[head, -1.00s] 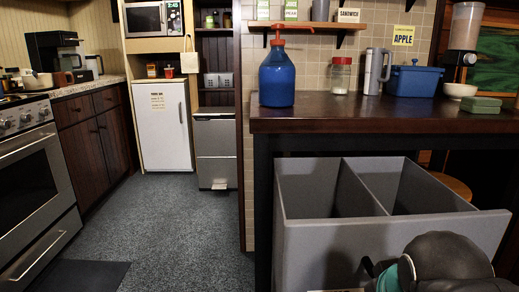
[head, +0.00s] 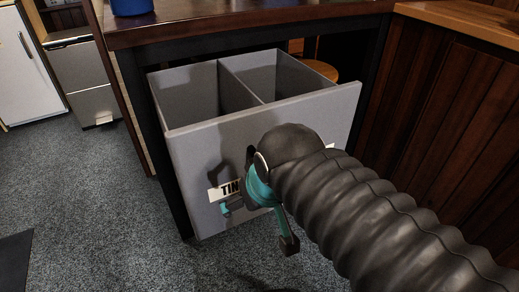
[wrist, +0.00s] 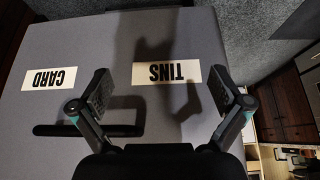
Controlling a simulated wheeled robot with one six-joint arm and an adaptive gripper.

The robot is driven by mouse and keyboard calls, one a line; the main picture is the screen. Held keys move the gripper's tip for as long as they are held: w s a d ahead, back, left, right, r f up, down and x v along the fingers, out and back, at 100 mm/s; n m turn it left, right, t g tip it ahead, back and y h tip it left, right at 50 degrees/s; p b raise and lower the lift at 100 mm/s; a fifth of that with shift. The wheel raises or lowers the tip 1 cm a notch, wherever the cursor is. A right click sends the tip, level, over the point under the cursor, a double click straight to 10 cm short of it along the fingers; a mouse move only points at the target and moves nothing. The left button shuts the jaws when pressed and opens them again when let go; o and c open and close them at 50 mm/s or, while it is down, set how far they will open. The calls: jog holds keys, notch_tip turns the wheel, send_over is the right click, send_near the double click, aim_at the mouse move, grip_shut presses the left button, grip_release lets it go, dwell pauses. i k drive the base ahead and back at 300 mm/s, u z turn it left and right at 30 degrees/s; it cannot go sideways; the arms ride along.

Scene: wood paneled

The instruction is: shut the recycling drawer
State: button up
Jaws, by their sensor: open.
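The grey recycling drawer (head: 262,115) stands pulled out from under the dark counter. Its two open compartments show and look empty. In the wrist view its front panel (wrist: 60,60) appears upside down, with a TINS label (wrist: 166,74), a CARD label (wrist: 49,78) and a dark bar handle (wrist: 88,130). My gripper (head: 258,226) is open and empty in front of the panel, near the TINS label. In the wrist view, my gripper's fingers (wrist: 167,98) are spread to either side of that label. I cannot tell whether they touch the panel. My arm hides the panel's right part.
The dark counter (head: 225,22) overhangs the drawer, with a black leg (head: 168,165) at its left. A round wooden stool top (head: 320,68) shows behind the drawer.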

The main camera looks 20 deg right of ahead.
aim_at(213, 116)
jog(key=z, duration=1.25)
jog(key=k, duration=1)
jog(key=u, duration=1.15)
jog(key=i, duration=0.5)
